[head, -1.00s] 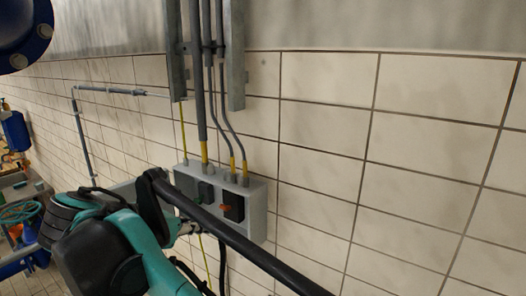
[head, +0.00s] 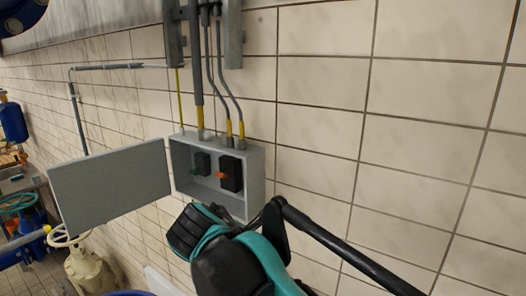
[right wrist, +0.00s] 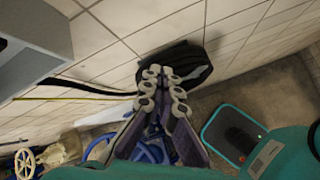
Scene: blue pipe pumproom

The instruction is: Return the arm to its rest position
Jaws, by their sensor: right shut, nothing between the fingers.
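My right arm (head: 240,262), teal and black, comes in at the bottom of the head view, in front of the wall and just below an open grey switch box (head: 254,183). My right gripper (right wrist: 165,72) shows in the right wrist view, with its fingers together and nothing between them. It is apart from the box, whose grey casing (right wrist: 35,42) fills the upper left corner there. My left gripper is not in view.
The box door (head: 110,195) stands swung open to the left. Conduits (head: 196,70) run up the tiled wall (head: 400,140) above the box. A cream valve with a handwheel (head: 88,265) stands at lower left. The wall to the right is bare.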

